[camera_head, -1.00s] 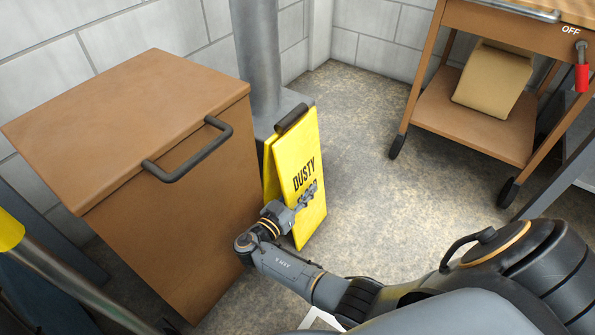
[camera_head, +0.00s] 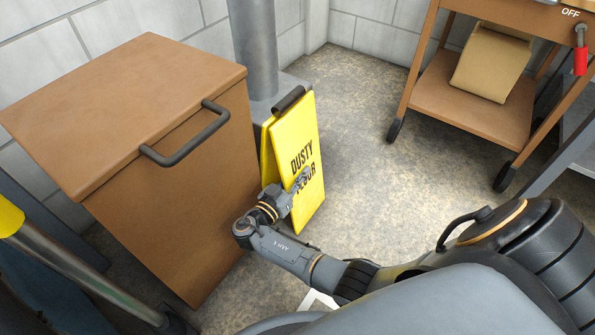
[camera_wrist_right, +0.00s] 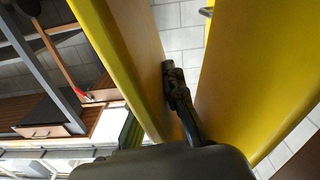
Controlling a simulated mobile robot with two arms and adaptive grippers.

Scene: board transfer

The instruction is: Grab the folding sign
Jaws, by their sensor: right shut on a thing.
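The yellow folding sign (camera_head: 293,140) stands upright on the floor beside the brown cabinet, with "DUSTY" and part of a second word showing on its front panel and a dark handle on top. My right gripper (camera_head: 300,182) is at the lower middle of the front panel and covers part of the lettering. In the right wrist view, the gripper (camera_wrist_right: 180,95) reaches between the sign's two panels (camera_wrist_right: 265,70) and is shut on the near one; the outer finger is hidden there. My left gripper is not in view.
The brown cabinet (camera_head: 180,190) with a dark bar handle stands close left of the sign. A grey column (camera_head: 255,50) rises behind it. A wheeled brown cart (camera_head: 470,100) stands at the upper right. The floor (camera_head: 360,140) between sign and cart is clear.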

